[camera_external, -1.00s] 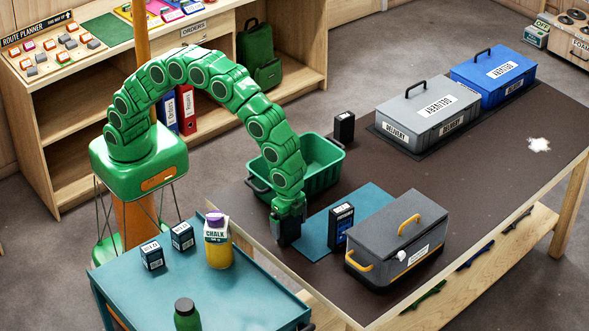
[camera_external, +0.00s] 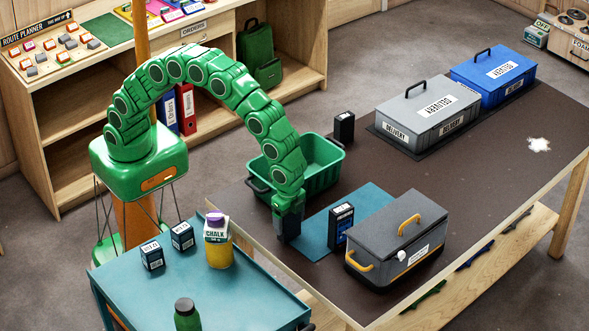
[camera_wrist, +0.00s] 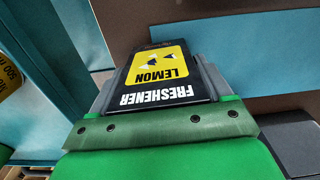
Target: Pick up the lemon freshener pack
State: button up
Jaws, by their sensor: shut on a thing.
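The lemon freshener pack (camera_wrist: 162,77) is black with a yellow label reading LEMON and FRESHENER. It fills the middle of the wrist view, between the jaws of my gripper (camera_wrist: 160,95). In the external view my gripper (camera_external: 288,228) points down at the near left edge of the dark table, beside the teal mat (camera_external: 318,232). It is shut on the pack, which is mostly hidden by the gripper in that view. I cannot tell how far the pack is above the table.
A dark pack with a blue label (camera_external: 341,226) stands on the mat to the right, by a grey cooler box (camera_external: 398,245). A green basket (camera_external: 325,170) stands just behind my gripper. A teal cart (camera_external: 185,285) with a chalk bottle (camera_external: 218,245) is at left.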

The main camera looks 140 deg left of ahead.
jog(key=s+d+r, duration=0.3)
jog(key=s+r, duration=0.9)
jog(key=s, duration=0.1)
jog(key=shift+s+d, duration=0.25)
